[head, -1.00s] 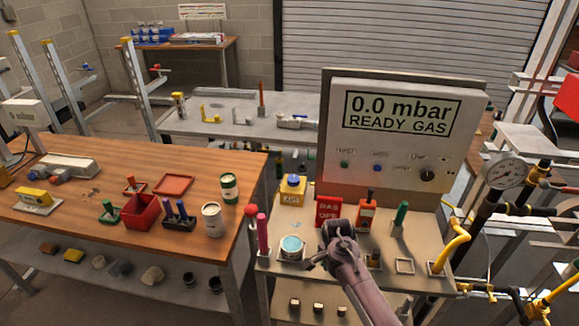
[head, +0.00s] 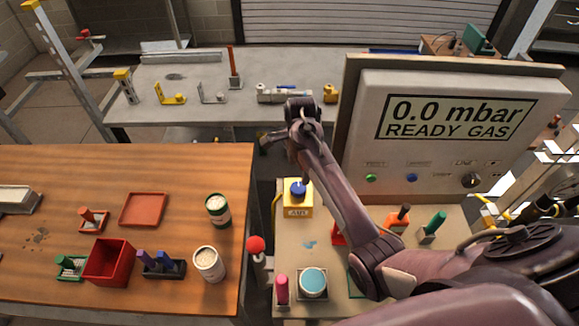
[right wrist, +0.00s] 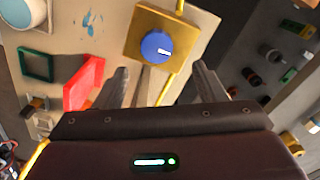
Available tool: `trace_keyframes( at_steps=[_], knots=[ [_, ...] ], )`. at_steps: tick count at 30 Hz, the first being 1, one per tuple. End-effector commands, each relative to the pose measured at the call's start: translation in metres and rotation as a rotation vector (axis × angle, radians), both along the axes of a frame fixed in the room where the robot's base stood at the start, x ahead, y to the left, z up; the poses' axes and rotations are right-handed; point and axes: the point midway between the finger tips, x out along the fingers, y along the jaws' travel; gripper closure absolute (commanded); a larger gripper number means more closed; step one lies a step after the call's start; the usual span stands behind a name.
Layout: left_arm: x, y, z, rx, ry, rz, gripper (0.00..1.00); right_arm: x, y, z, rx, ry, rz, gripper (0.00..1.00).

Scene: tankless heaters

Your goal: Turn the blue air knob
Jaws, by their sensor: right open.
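The blue air knob (head: 298,188) sits on top of a yellow block labelled AIR (head: 298,209) on the small bench, left of the display panel. In the right wrist view the blue knob (right wrist: 157,46), with a white mark on it, lies ahead of and between my fingers. My right gripper (head: 300,112) is open and empty; in the head view it is above and beyond the knob. In the right wrist view its two fingers (right wrist: 160,84) are apart and do not touch the knob. My left gripper is not in view.
The display panel (head: 455,116) reads 0.0 mbar, READY GAS, and stands close right of my right arm. A red-topped post (head: 255,245), a pink handle (head: 282,289) and a teal-topped jar (head: 313,282) stand nearby. A red block (right wrist: 84,82) is left of the fingers.

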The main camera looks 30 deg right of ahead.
Motion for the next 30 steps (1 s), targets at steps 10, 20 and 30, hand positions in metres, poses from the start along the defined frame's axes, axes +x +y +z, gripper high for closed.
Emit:
trace_keyframes(
  at_steps=[10,20,30],
  knots=[
    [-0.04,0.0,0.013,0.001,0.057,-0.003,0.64,-0.001,0.001,-0.049,0.002,0.005,0.0,0.36],
    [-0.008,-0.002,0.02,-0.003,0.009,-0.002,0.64,-0.001,0.001,-0.075,0.001,0.002,0.001,0.36],
    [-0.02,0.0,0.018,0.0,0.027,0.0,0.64,-0.001,0.001,-0.076,0.001,0.001,0.001,0.54]
  ],
)
